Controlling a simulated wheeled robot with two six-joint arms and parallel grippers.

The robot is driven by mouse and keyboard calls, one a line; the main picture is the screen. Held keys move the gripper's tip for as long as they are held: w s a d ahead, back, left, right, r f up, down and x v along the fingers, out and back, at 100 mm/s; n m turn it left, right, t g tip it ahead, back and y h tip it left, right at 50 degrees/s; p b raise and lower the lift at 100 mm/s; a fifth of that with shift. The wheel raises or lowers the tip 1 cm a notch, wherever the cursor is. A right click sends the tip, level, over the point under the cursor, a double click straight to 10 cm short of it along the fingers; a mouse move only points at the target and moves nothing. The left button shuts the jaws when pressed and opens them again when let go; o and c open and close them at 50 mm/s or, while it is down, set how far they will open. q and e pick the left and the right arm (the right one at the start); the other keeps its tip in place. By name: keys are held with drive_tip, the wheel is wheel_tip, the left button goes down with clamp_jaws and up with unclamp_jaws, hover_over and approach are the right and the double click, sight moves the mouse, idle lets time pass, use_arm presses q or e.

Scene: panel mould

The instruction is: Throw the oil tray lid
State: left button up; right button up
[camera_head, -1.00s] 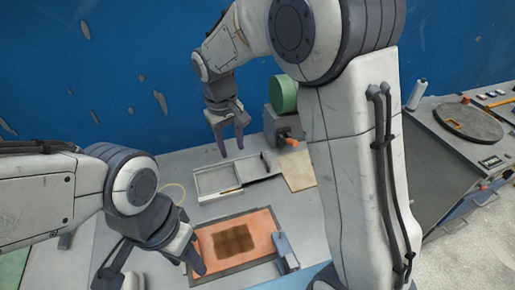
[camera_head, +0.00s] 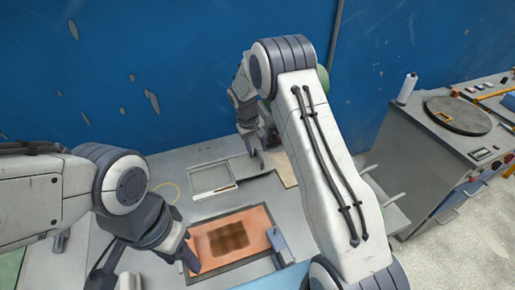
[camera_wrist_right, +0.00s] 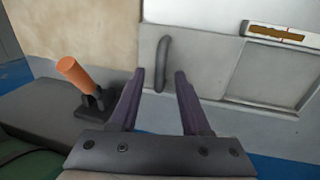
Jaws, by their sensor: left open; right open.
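The oil tray seems to be the shallow pale tray (camera_head: 212,179) behind the mould; in the right wrist view its recess (camera_wrist_right: 270,70) is at the right. A flat grey plate, apparently the lid (camera_wrist_right: 205,60), adjoins the tray, with an upright dark grey handle (camera_wrist_right: 162,62). My right gripper (camera_wrist_right: 160,75) is open, and the handle's near end shows between or just beyond its fingertips; contact cannot be told. In the head view the right gripper (camera_head: 254,148) is over this plate. My left gripper (camera_head: 168,258) is open, left of the orange mould panel (camera_head: 205,242).
A beige board (camera_head: 286,170) lies right of the plate. An orange lever (camera_wrist_right: 77,73) on a dark base stands left of the right gripper. A blue-grey block (camera_head: 280,246) sits at the mould's right edge. A blue wall (camera_head: 200,70) closes the back.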

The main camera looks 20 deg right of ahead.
drive_tip(key=shift+d+f, duration=0.1)
drive_tip(key=shift+f, duration=0.45)
clamp_jaws()
idle(1.1)
